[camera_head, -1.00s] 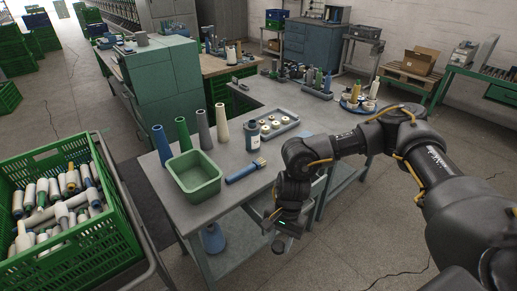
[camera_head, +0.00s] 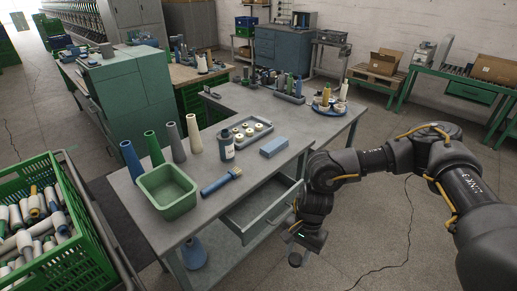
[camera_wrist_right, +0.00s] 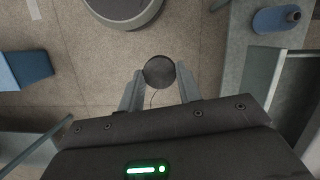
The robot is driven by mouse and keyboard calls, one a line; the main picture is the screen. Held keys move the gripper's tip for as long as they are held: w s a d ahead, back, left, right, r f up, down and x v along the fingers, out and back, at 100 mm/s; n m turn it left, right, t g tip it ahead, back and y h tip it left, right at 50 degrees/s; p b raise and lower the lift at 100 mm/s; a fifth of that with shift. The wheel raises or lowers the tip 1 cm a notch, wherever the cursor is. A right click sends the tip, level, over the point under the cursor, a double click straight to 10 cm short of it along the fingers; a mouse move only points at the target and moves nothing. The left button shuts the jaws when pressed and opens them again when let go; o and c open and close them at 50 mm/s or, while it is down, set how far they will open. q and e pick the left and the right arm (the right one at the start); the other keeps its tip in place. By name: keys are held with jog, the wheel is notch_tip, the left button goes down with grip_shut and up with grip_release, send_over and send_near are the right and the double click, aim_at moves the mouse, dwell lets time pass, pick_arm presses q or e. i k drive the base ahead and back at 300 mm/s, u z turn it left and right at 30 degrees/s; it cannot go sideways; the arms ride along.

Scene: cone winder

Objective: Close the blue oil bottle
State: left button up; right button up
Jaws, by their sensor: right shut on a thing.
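My right gripper (camera_head: 296,258) hangs low in front of the table, beside the open drawer and well apart from the bottle. In the right wrist view its two fingers are shut on a small dark round cap-like thing (camera_wrist_right: 159,72). My left gripper is not in view.
An open drawer (camera_head: 262,208) juts from the table front. A green crate (camera_head: 90,245) stands left.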

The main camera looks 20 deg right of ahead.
aim_at(225, 138)
jog(key=z, duration=1.8)
jog(key=i, duration=3.5)
jog(key=u, duration=3.95)
